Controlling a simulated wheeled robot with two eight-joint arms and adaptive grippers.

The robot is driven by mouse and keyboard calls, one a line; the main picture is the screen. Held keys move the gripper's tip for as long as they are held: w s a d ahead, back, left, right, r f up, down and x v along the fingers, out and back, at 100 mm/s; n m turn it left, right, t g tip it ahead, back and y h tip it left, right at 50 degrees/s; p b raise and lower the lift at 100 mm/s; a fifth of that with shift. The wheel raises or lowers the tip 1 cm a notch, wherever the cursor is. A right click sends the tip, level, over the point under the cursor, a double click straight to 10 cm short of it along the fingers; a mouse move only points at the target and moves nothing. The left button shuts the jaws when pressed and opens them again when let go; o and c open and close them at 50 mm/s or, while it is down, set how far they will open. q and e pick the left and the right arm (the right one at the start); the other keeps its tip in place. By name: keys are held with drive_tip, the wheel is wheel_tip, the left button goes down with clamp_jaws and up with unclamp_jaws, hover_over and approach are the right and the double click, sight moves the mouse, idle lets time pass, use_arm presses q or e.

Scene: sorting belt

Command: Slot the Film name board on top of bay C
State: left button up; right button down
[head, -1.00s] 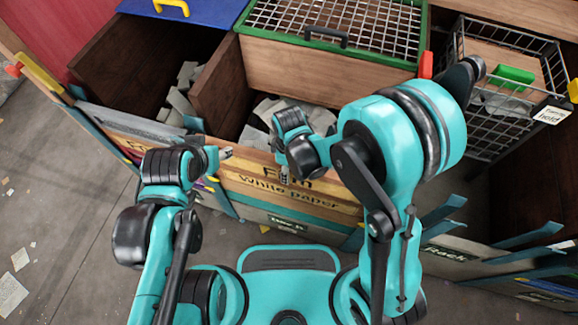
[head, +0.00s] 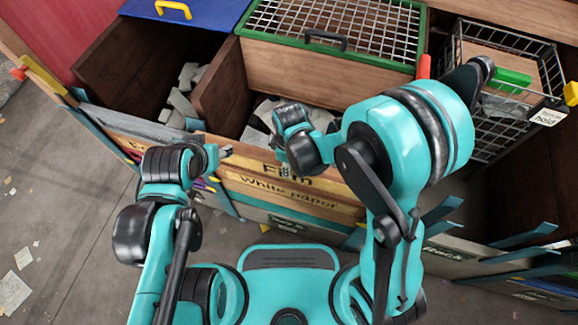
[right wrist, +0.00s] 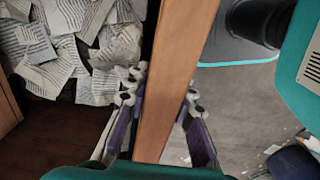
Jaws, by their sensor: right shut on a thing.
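The Film name board (head: 315,186) is a long wooden plank with dark lettering at the front of the middle bay. It sits just above the White paper board (head: 325,201); I cannot tell whether they touch. My right gripper (head: 287,170) is shut on the Film board near the middle of its lettering and hides part of the word. In the right wrist view, its fingers (right wrist: 160,103) lie on both sides of the plank (right wrist: 176,75). My left gripper (head: 226,151) is beside the board's left part; its jaws are too small to read. No bay letter is readable.
Paper scraps (head: 265,112) lie in the bay behind the board. A green-framed mesh lid (head: 335,22) is above it. A blue lid (head: 215,14) is at left, and a wire basket (head: 480,125) at right. The floor (head: 70,215) at left is mostly clear.

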use_arm(q)
wheel_tip(320, 180, up, 13)
drive_tip(key=p, duration=1.2)
use_arm(e)
wheel_tip(320, 180, up, 18)
drive_tip(key=shift+f, duration=0.25)
use_arm(q)
drive_tip(key=shift+s, duration=0.1)
use_arm(e)
drive_tip(key=shift+s+f, duration=0.1)
drive_tip(key=shift+s, duration=0.05)
